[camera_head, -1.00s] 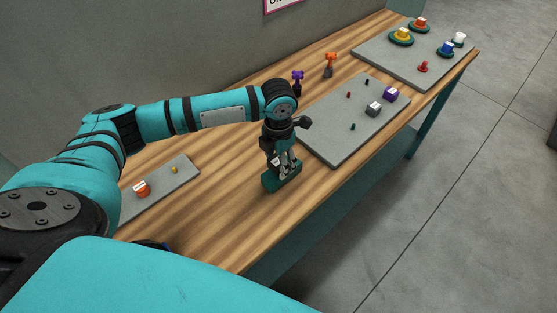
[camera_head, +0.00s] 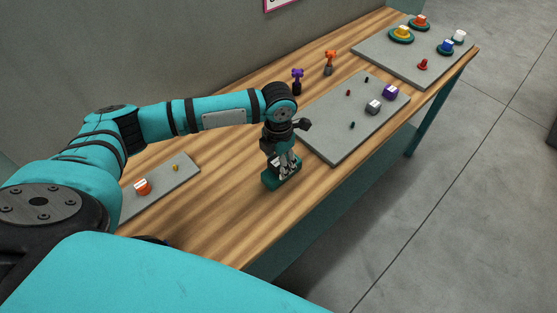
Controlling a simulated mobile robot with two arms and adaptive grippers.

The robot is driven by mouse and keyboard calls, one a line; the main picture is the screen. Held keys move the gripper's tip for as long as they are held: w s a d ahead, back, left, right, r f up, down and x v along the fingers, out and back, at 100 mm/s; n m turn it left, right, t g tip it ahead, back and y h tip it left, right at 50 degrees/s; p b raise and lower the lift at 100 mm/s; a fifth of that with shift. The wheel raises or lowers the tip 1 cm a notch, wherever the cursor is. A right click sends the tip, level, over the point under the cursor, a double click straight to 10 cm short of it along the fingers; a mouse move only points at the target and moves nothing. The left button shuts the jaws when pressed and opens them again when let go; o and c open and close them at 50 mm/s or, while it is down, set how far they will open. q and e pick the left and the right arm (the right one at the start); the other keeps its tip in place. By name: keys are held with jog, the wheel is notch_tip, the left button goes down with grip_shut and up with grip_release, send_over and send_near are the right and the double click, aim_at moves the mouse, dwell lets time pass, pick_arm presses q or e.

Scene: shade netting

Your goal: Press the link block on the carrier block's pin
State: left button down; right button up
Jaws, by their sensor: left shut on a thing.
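My left gripper (camera_head: 285,163) points down over the front part of the wooden table, left of the middle grey board. It is shut on a dark green block (camera_head: 279,180), whose lower part shows below the fingers. I cannot tell whether the block touches the table or hangs just above it. No label tells which piece is the link block or the carrier block, and no pin on the held block can be made out. My right gripper is not in view.
The middle grey board (camera_head: 335,150) carries small pegs, a grey block (camera_head: 374,107) and a purple block (camera_head: 390,91). The left board (camera_head: 168,185) holds an orange piece (camera_head: 142,187). The far board (camera_head: 390,60) holds several coloured pieces. Purple (camera_head: 297,80) and orange (camera_head: 330,61) pieces stand behind.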

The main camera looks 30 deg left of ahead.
pick_arm(q)
jog(key=shift+f, duration=0.25)
jog(key=shift+f, duration=0.6)
jog(key=c, duration=0.5)
grip_release()
jog(key=shift+c, duration=0.2)
notch_tip(320, 180, up, 12)
jog(key=shift+r, duration=0.1)
